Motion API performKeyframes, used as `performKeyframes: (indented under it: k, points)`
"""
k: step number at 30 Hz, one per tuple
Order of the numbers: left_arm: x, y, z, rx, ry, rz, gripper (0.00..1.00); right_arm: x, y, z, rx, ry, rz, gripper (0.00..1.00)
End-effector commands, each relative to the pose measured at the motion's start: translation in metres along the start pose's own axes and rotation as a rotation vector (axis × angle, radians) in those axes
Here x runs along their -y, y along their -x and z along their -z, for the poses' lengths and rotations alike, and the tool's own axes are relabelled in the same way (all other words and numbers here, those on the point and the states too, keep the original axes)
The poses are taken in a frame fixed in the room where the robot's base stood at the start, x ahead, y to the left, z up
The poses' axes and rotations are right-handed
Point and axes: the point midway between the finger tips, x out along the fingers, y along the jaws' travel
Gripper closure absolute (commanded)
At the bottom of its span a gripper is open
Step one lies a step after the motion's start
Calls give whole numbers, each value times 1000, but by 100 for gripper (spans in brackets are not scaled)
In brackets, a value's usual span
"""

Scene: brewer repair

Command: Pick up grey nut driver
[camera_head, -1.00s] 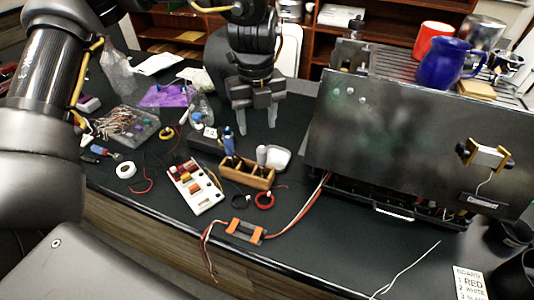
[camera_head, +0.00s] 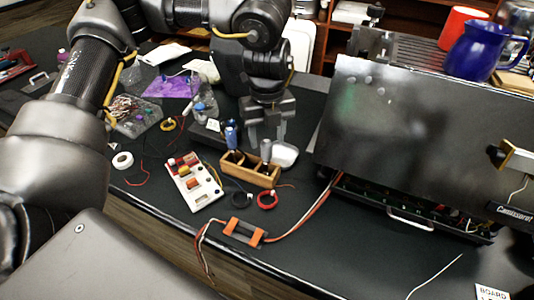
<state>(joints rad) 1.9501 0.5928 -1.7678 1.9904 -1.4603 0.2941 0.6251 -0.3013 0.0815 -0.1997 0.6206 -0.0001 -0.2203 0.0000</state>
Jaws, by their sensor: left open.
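The grey nut driver (camera_head: 266,152) stands upright in the right part of a small wooden holder (camera_head: 250,175); its lower part is hidden by the holder. A blue-handled driver (camera_head: 231,136) stands in the same holder to its left. My left gripper (camera_head: 267,140) points down at the grey driver's top, its two fingers apart, one on each side of it in the picture. I cannot tell whether the fingers touch it or are still behind it. My right gripper is not in view.
A white dish (camera_head: 285,156) sits close behind the holder on the right. A white board with colored parts (camera_head: 192,182) lies to the left. Red tape (camera_head: 267,199) and black tape (camera_head: 241,199) lie in front. The large metal brewer (camera_head: 420,135) stands on the right.

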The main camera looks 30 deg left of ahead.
Motion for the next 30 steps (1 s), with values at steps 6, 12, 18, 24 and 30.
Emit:
performKeyframes:
  k: [6, 12, 18, 24, 30]
  points:
    - [1, -8, 1, 0, -3, 1, 49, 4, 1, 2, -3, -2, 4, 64]
    - [1, -25, -4, -2, -2, -3, 49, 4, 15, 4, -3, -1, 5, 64]
    - [0, -53, -6, 0, -4, -3, 49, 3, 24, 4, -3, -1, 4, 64]
    - [1, -60, -6, 1, -4, 1, 49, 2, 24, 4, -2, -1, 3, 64]
    - [1, -60, -6, 1, -4, 1, 61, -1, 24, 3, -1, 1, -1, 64]
